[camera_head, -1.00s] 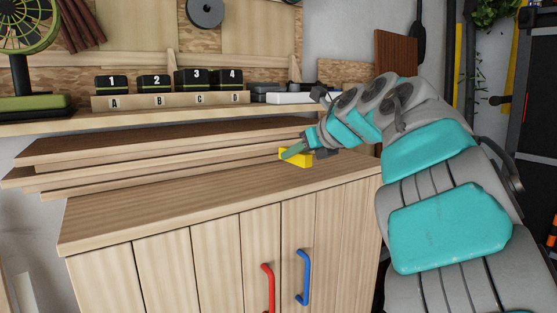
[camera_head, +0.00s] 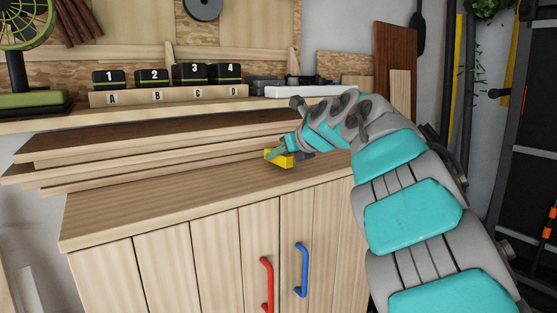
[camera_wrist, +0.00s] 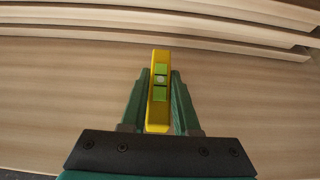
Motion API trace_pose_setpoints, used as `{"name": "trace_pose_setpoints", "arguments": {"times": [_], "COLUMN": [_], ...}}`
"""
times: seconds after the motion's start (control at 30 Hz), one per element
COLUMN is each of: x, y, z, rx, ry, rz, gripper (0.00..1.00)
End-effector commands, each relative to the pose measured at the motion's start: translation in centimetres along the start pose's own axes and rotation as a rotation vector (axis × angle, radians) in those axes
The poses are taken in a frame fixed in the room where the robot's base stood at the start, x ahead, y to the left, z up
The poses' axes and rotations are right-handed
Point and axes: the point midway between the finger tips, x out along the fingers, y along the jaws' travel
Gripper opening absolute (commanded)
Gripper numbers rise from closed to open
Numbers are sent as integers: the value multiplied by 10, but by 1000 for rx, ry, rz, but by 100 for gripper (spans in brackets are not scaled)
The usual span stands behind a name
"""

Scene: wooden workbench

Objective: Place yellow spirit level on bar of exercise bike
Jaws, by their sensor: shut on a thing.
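The yellow spirit level (camera_head: 284,161) is at the end of my arm, over the right part of the wooden workbench top (camera_head: 200,196). In the wrist view the level (camera_wrist: 158,118) lies lengthwise between the green fingers of my gripper (camera_wrist: 160,100), with its green vial facing the camera. My gripper (camera_head: 281,150) is shut on it. I cannot tell whether the level touches the bench top. No exercise bike shows in these views.
Stacked boards (camera_head: 150,150) lie along the back of the bench. Numbered black boxes (camera_head: 192,75) stand on a shelf behind. Red (camera_head: 267,284) and blue (camera_head: 301,270) handles stick out from the cabinet front. Dark equipment (camera_head: 525,140) stands at the far right.

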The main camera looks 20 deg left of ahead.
Motion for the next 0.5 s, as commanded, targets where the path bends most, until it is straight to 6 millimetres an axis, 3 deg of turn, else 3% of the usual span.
{"name": "trace_pose_setpoints", "arguments": {"times": [0.5], "x": [5], "y": [0], "z": [-10], "rx": [-1], "ry": [0], "rz": [0], "gripper": [0]}}
